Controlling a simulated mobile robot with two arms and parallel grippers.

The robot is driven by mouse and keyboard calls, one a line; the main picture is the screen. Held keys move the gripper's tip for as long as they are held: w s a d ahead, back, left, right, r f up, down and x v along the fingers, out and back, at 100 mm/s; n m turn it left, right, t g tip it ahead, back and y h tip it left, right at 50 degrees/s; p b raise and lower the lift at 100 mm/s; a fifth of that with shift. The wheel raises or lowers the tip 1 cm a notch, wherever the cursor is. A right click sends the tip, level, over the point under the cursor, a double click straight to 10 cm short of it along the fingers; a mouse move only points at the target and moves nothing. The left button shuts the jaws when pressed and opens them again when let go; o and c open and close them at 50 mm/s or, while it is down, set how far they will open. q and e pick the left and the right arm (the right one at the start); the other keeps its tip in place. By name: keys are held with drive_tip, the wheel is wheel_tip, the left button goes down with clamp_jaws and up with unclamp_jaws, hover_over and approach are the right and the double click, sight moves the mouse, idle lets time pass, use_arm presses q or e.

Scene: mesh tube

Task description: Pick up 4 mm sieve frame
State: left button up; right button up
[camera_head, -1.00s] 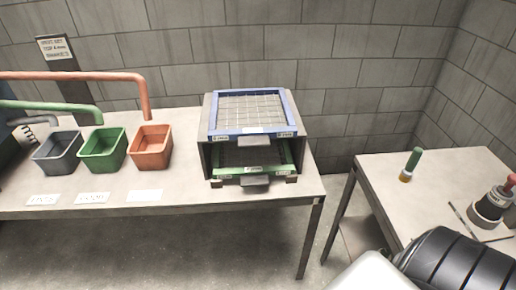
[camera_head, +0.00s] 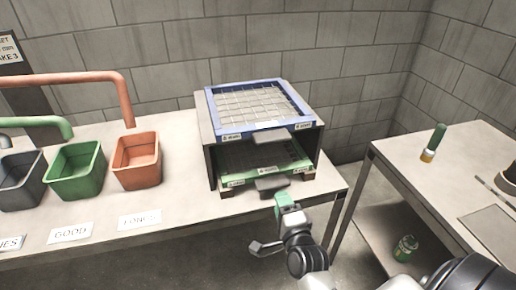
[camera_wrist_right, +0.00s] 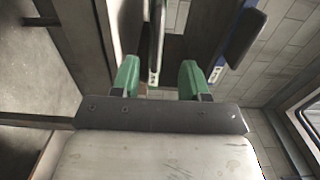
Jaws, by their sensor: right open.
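A sieve rack (camera_head: 210,155) stands on the left table. A blue-framed sieve (camera_head: 232,136) with a wire mesh lies on top, and a green-framed sieve (camera_head: 236,182) sits in the slot below. Each has a dark front handle; I cannot read the size labels. My right gripper (camera_head: 284,202) has green fingertips and is just in front of and below the lower handle (camera_head: 272,184). In the right wrist view the open fingers (camera_wrist_right: 159,80) point toward the lower handle (camera_wrist_right: 157,35), which lines up between them. The upper handle (camera_wrist_right: 246,38) is off to the right. My left gripper is out of view.
Dark, green (camera_head: 77,172) and orange (camera_head: 136,162) bins stand left of the rack, with pipes above and labels in front. A gap separates this table from the right table (camera_head: 470,160), which holds a green-capped bottle (camera_head: 433,143).

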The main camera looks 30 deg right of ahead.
sight(275, 189)
drive_tip(key=shift+x, duration=1.15)
drive_tip(key=x, duration=0.5)
drive_tip(key=shift+w+d+f, duration=0.15)
drive_tip(key=shift+f, duration=0.1)
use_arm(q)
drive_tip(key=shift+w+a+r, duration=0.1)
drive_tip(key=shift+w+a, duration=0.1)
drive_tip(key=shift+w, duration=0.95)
use_arm(e)
drive_tip(key=shift+c, duration=0.3)
drive_tip(key=c, duration=0.7)
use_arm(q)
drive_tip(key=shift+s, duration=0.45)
use_arm(e)
drive_tip(key=shift+r, duration=0.15)
clamp_jaws()
